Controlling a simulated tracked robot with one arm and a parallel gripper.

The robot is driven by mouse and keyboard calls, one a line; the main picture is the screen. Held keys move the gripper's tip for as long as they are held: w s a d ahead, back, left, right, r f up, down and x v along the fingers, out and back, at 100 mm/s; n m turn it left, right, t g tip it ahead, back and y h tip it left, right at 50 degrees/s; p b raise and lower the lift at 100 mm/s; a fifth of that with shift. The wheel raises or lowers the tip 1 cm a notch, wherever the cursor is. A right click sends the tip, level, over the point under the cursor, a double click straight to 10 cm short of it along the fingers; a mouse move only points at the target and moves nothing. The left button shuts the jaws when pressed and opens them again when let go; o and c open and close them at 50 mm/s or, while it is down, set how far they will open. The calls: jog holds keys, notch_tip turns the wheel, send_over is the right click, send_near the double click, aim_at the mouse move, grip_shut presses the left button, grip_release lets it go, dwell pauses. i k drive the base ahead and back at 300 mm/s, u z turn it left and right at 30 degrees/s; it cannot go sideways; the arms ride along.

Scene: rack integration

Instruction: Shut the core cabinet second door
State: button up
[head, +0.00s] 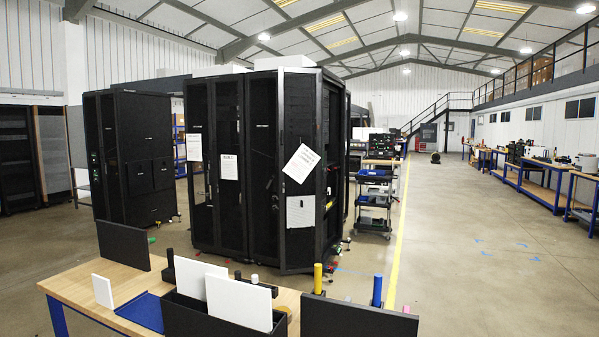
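A row of tall black cabinets (215,165) with mesh-like doors stands in the middle of the head view. I cannot tell from a label which one is the core cabinet. At the row's right end, a black panel (297,235) stands at an angle to the front doors, with a tilted white sheet and a paler sheet on it. It looks like a door standing ajar, but I cannot be sure. Right of it, a dark opening (332,160) shows equipment inside. My gripper is not in view.
A wooden bench (75,288) with black and white panels, a black bin and coloured posts crosses the near foreground. Another black cabinet (135,160) stands left. A tool cart (375,200) stands right of the row. Open floor (470,260) lies right of the yellow line.

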aim_at(303, 161)
jog(key=z, duration=0.95)
jog(key=i, duration=6.2)
jog(key=u, duration=0.2)
